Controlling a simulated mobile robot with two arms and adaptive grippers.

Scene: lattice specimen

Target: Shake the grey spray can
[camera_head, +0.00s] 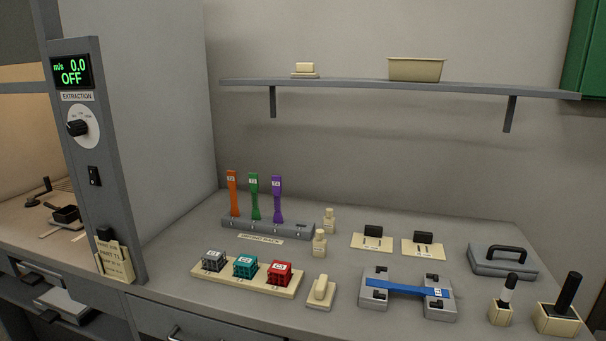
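I cannot make out a grey spray can in the head view. Neither of my grippers is in view. Two small cream bottles stand near the middle, one at the back (329,221) and one in front (319,243).
Grey, teal and red lattice cubes sit on a beige tray (228,282). Orange, green and purple strips stand in a grey rack (268,231). A blue strip (407,288) spans a grey fixture. A shelf (350,86) hangs above; an extraction panel (84,150) reading OFF stands left.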

